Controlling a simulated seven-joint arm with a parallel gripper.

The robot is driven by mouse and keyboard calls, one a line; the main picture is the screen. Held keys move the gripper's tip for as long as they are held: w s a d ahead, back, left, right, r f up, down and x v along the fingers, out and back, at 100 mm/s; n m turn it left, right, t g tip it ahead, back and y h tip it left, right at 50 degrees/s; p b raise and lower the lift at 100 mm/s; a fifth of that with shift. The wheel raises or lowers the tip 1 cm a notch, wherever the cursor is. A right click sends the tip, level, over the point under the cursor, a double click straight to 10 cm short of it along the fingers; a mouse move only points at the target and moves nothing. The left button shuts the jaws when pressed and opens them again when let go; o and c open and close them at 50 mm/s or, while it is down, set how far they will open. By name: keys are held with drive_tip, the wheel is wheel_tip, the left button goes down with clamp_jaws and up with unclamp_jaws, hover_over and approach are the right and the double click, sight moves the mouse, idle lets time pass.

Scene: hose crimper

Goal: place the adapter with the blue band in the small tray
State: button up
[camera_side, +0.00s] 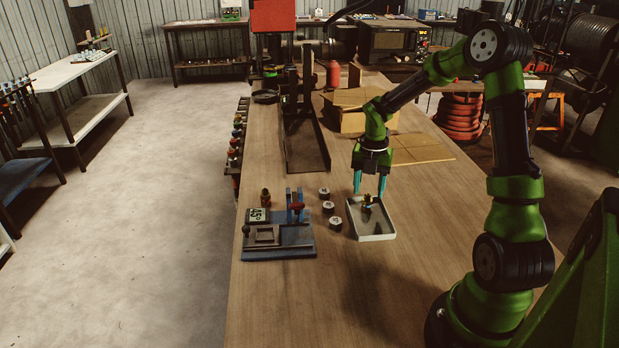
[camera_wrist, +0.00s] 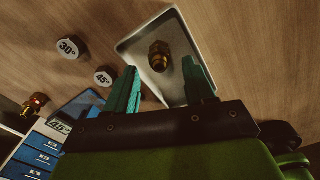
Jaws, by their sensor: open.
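A brass adapter with a dark end (camera_side: 367,200) is inside the small white tray (camera_side: 376,238). In the wrist view the adapter (camera_wrist: 159,56) lies in the tray (camera_wrist: 125,45) near its middle; its band colour is not clear there. My gripper (camera_side: 369,187) is above the tray, pointing down, with its teal fingers apart. In the wrist view the adapter shows between the fingertips of my gripper (camera_wrist: 160,68), and neither finger is seen clasping it. A second brass adapter (camera_side: 265,198) stands by the blue fixture; it shows a red spot in the wrist view (camera_wrist: 35,104).
The blue fixture (camera_side: 278,250) with a 45° sign (camera_side: 258,215) is left of the tray. Three round marked blocks (camera_side: 328,208) stand between them. A dark channel (camera_side: 305,150) and cardboard (camera_side: 420,149) lie farther back. The front of the table is clear.

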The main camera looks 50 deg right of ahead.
sight(368, 195)
drive_tip(key=a+r+m+t, duration=0.1)
drive_tip(key=a+r+m, duration=0.45)
drive_tip(key=r, duration=0.65)
drive_tip(key=s+a+r+m+t+y, duration=0.1)
drive_tip(key=s+a+r+m+t, duration=0.2)
drive_tip(key=a+m, duration=0.6)
drive_tip(key=s+a+r+m+t+y, duration=0.1)
drive_tip(key=s+a+r+m+t, duration=0.2)
drive_tip(key=s+a+m, duration=0.5)
drive_tip(key=a+m, duration=0.1)
drive_tip(key=m, duration=0.3)
drive_tip(key=shift+s+a+r, duration=0.25)
drive_tip(key=shift+a+r, duration=0.05)
